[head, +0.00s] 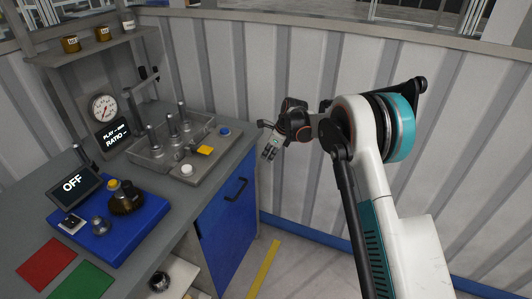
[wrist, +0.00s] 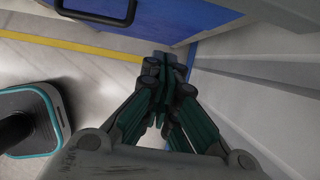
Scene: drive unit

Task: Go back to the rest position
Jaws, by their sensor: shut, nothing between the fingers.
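My gripper (head: 268,154) hangs in the air at the end of my folded arm, just right of the workbench and in front of the ribbed wall. In the wrist view my gripper (wrist: 160,75) points down toward the floor. Its fingers are together with nothing between them. The bench's blue door (wrist: 185,20) shows beyond the fingertips at the top of the wrist view. No object touches the gripper.
The grey workbench (head: 178,208) carries a tray with metal posts (head: 175,140), a blue plate (head: 105,225), an OFF display (head: 73,184), and red (head: 46,264) and green (head: 82,281) squares. A yellow floor line (head: 263,270) runs beside the blue cabinet door (head: 228,215). A ribbed wall (head: 230,60) stands behind.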

